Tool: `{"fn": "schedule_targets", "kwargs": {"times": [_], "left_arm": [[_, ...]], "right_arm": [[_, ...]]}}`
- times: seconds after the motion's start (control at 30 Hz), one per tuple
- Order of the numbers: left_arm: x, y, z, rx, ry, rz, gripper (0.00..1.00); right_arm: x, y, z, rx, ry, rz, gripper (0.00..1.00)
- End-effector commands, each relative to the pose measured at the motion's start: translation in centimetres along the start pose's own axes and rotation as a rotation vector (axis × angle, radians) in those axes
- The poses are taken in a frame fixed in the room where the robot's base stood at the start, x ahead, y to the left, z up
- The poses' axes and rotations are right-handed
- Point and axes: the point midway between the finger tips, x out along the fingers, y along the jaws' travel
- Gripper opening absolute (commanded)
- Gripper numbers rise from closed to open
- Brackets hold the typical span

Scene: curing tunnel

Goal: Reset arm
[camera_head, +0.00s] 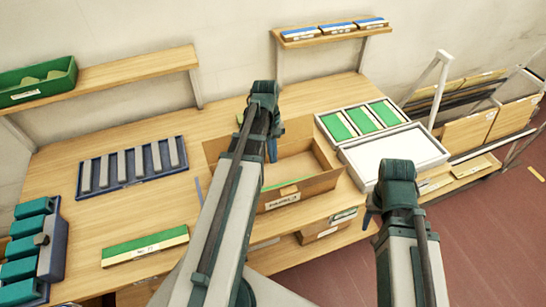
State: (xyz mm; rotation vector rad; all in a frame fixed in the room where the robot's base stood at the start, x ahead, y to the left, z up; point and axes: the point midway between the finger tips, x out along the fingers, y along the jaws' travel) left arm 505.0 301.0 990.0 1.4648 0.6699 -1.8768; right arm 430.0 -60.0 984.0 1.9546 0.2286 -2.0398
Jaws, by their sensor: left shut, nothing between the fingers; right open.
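My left arm (225,215) reaches up from the bottom centre over the table. Its gripper (272,150) points down over the left part of an open cardboard box (305,190), shut and empty. Part of that gripper is hidden behind the arm's end. My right arm (405,255) comes up from the bottom right. Its gripper (369,217) is open at the table's right front edge, just below a white tray. It is partly hidden by the arm.
A wooden table (130,215) holds a blue rack (130,168) with grey bars, a green-topped block (145,245), teal blocks (30,247), a white tray (395,153) and a case with green panels (362,121). Shelves stand behind. Red floor (490,240) lies open at right.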

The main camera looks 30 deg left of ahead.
Motion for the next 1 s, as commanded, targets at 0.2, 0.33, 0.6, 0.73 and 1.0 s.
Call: {"fn": "schedule_targets", "kwargs": {"times": [0.2,0.33,0.6,0.73,1.0], "left_arm": [[-0.9,0.0,0.0,0.0,0.0,0.0,0.0],[-0.8,0.0,0.0,0.0,0.0,0.0,0.0],[-3.4,0.0,0.7,0.0,0.0,0.0,0.0],[-5.7,0.0,1.2,0.0,0.0,0.0,0.0],[-8.5,0.0,1.9,0.0,0.0,0.0,0.0]], "right_arm": [[-0.8,0.1,0.1,-0.001,0.0,0.0,0.5],[-0.8,0.1,0.0,-0.001,0.0,0.0,0.5],[-3.5,0.3,0.2,0.001,0.0,0.0,0.5],[-5.8,0.5,0.3,0.004,0.0,-0.001,0.5],[-8.7,0.8,0.5,0.007,0.0,-0.002,0.5]]}}
